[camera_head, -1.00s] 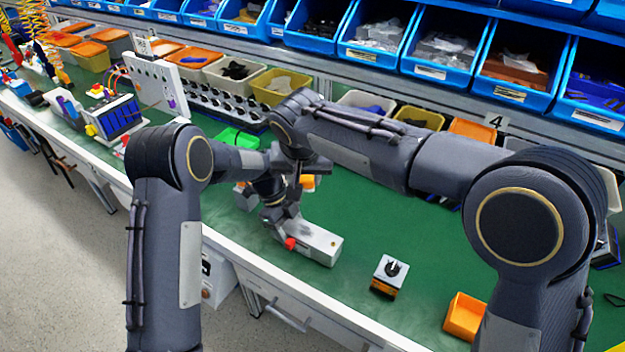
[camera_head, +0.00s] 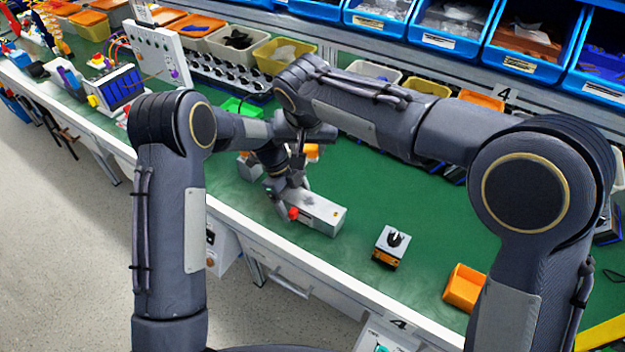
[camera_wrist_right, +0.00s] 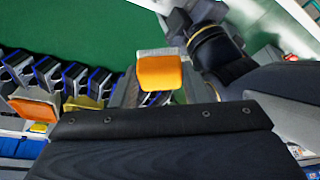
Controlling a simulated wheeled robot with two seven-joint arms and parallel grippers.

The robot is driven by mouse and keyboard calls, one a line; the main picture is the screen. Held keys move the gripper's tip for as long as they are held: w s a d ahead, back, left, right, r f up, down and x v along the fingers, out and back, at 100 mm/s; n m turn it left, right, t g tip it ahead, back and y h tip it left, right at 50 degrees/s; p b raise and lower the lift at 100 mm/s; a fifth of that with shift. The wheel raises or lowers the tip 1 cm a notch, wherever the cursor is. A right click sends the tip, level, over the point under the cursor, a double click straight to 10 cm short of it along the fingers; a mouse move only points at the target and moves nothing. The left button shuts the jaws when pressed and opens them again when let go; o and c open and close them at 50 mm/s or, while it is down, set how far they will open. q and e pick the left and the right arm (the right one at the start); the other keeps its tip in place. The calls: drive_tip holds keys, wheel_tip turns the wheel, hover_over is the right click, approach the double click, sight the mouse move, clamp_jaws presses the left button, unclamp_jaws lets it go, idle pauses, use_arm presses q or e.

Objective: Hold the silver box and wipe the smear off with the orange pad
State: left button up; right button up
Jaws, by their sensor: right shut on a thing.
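The silver box (camera_head: 322,214) lies on the green bench top in the head view, with a red knob (camera_head: 293,213) at its left end. My left gripper (camera_head: 277,191) is at that left end, touching or very close to it; its fingers are too small and covered to read. The orange pad (camera_wrist_right: 159,73) is in my right gripper (camera_wrist_right: 158,92) in the right wrist view, its orange face showing. I cannot make out the smear.
A small device with a black rotary knob (camera_head: 391,246) stands right of the box. An orange bin (camera_head: 464,288) is near the front edge. Component trays and blue bins (camera_head: 450,35) line the back. Green bench between them is clear.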

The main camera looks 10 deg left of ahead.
use_arm(q)
drive_tip(key=shift+r, duration=0.1)
